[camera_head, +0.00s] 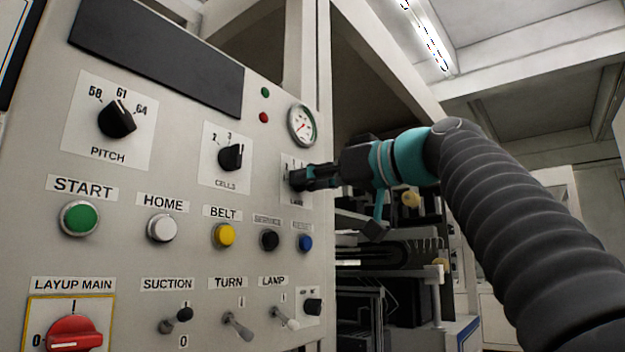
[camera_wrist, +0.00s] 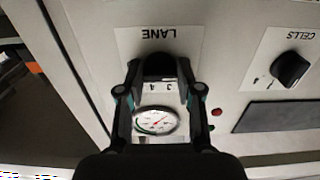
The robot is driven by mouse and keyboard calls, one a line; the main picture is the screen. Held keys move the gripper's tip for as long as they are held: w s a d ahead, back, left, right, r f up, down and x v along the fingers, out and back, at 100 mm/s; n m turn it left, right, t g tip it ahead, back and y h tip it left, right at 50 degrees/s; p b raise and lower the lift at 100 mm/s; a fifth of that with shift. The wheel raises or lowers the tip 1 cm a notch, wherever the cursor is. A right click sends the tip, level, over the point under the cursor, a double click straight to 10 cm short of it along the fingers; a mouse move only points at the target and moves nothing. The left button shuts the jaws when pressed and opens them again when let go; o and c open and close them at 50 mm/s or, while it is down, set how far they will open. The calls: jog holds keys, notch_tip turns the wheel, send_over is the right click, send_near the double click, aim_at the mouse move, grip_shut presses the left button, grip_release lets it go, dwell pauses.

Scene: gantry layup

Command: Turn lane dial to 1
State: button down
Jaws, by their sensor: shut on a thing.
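The lane dial is a dark knob on a white plate at the right side of the grey control panel. In the wrist view the lane dial (camera_wrist: 158,66) sits between my fingers, with its plate (camera_wrist: 130,40) upside down and marked LANE. My gripper (camera_wrist: 158,75) is shut on the knob. In the head view my gripper (camera_head: 300,179) reaches the panel from the right and covers most of the dial and its plate (camera_head: 288,163). I cannot tell which number the dial points to.
A round gauge (camera_head: 302,125) sits just above my gripper. The CELLS dial (camera_head: 231,157) and PITCH dial (camera_head: 117,120) are to the left. Several buttons, including the blue one (camera_head: 306,243), and toggle switches lie below. Dark machinery (camera_head: 400,250) stands right of the panel.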

jog(key=c, duration=0.8)
grip_release()
jog(key=shift+o, duration=0.2)
jog(key=v, duration=1.2)
